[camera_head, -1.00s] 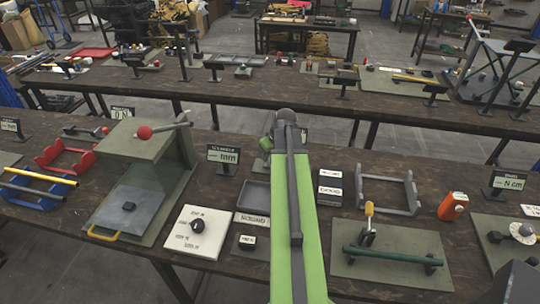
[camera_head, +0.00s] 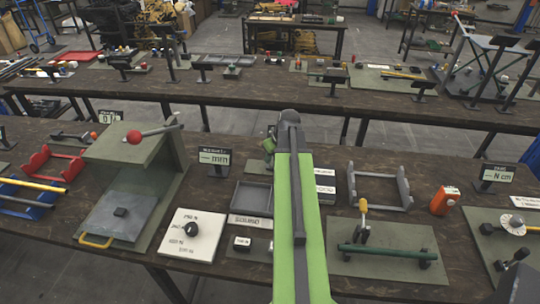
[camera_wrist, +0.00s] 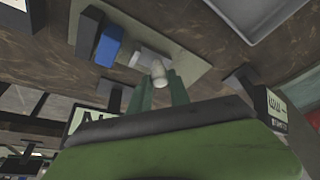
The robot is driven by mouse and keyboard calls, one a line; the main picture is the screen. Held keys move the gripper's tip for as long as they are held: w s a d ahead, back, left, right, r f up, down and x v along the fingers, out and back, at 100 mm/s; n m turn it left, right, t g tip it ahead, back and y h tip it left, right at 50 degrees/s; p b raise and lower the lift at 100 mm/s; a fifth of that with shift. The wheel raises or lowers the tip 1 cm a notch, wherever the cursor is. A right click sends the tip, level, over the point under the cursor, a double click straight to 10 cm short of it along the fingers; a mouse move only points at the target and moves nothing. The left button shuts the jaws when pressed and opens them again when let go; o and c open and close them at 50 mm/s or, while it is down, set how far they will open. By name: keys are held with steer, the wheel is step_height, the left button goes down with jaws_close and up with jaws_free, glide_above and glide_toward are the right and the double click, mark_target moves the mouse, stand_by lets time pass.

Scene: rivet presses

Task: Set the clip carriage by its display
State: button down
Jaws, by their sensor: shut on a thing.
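In the wrist view a small pale cylinder (camera_wrist: 158,73) stands between the two green fingers of my gripper (camera_wrist: 160,88), which is shut on it. A grey-green plate (camera_wrist: 185,62) lies behind it, with a blue block (camera_wrist: 108,46) and a pale piece (camera_wrist: 136,60) beside the cylinder. I cannot tell which part is the clip carriage. A display (camera_wrist: 92,118) is partly hidden by my gripper body, and its text is cut off. Another display (camera_wrist: 285,108) stands at the right, too blurred to read. In the head view my arm hides the gripper and the held piece.
In the head view a press with a red ball (camera_head: 134,137) stands left of my arm. On the right are a grey cradle (camera_head: 380,187) and an orange block (camera_head: 445,200).

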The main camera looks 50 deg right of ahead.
steer(key=c, duration=1.3)
jaws_free()
steer(key=shift+w+a, duration=0.1)
steer(key=shift+o, duration=0.3)
steer(key=shift+r, duration=0.1)
steer(key=p+v, duration=1.6)
steer(key=v, duration=0.1)
steer(key=shift+a, duration=0.15)
steer(key=shift+r, duration=0.1)
